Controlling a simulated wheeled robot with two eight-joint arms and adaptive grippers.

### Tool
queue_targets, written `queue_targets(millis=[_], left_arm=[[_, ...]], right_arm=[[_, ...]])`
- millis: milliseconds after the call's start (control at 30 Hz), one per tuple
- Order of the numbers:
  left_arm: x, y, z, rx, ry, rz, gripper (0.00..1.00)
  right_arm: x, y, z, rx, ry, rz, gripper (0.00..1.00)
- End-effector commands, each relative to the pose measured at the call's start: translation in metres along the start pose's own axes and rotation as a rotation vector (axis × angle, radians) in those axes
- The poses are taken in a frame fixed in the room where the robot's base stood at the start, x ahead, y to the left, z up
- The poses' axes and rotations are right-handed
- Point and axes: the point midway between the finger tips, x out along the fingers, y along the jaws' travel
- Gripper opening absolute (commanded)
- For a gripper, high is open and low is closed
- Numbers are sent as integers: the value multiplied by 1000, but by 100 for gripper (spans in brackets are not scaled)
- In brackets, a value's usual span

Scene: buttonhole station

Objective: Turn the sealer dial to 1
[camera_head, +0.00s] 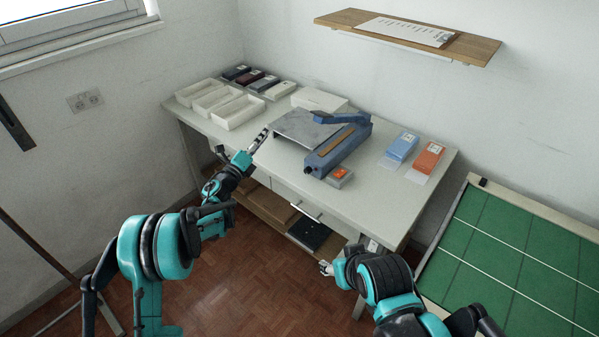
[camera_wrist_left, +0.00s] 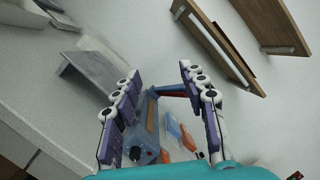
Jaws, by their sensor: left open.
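The blue sealer (camera_head: 338,150) stands on the table with its blue lever arm at the back and a grey plate to its left. In the left wrist view the sealer (camera_wrist_left: 150,125) shows between my fingers, farther off. A small dark round knob, seemingly the dial (camera_wrist_left: 135,153), is on its near end face; its setting is too small to read.
A grey box with an orange top (camera_head: 340,174) sits at the sealer's near end. Blue (camera_head: 402,146) and orange (camera_head: 429,156) boxes stand to its right. White trays (camera_head: 236,110) are at the left. A wooden shelf (camera_head: 470,48) hangs above. The table's front left is clear.

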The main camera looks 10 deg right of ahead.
Motion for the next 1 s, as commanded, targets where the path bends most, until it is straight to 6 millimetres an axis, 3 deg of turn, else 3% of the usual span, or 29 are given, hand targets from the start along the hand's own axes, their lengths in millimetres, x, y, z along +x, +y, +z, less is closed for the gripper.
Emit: queue_targets(millis=[33,133,233,300,367,500,567,700,800,1000], left_arm=[[1,-2,20,-96,-103,9,43],[-6,12,53,-317,-295,55,43],[-18,40,65,-564,-439,135,43],[-26,63,58,-747,-509,206,43],[-32,81,43,-910,-543,274,43],[-39,107,-22,-1298,-534,445,43],[-38,106,-55,-1452,-492,512,43],[-36,86,-119,-1732,-357,627,43],[-34,69,-147,-1850,-272,672,43],[-27,61,-167,-1922,-212,695,43]], right_arm=[[-5,0,-4,0,0,0,51],[-10,0,-7,0,0,0,51],[-14,0,-10,0,0,0,51],[-18,0,-13,0,0,0,51],[-20,0,-15,0,0,0,51],[-27,0,-19,0,0,0,51],[-29,0,-21,0,0,0,51],[-33,0,-24,0,0,0,51],[-35,0,-25,0,0,0,51],[-33,0,-23,0,0,0,51]])
